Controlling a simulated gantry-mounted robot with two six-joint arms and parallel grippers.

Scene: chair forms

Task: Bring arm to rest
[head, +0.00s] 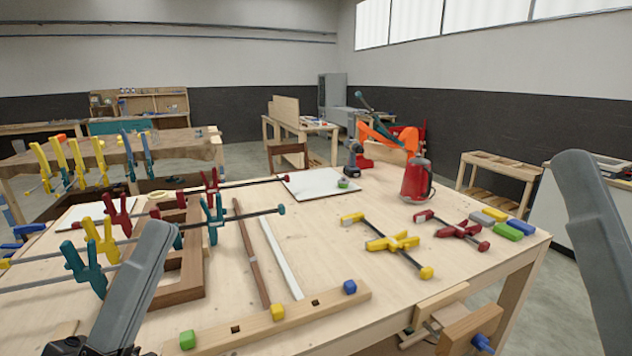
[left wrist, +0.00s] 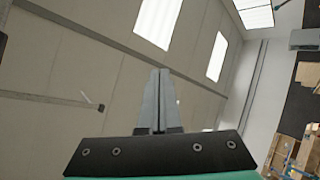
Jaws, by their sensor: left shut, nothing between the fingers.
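My left gripper (head: 155,232) rises from the lower left of the head view, in front of the workbench's near left part. Its grey fingers are together and point up. In the left wrist view the fingers (left wrist: 158,75) are shut with nothing between them, against the wall and high windows. A grey part of my right gripper (head: 590,215) shows at the right edge of the head view; its tips cannot be told apart. The wooden workbench (head: 330,235) lies between the two grippers.
A wooden frame (head: 180,290) with several clamps stands just behind the left gripper. A beam (head: 278,325) lies along the front edge.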

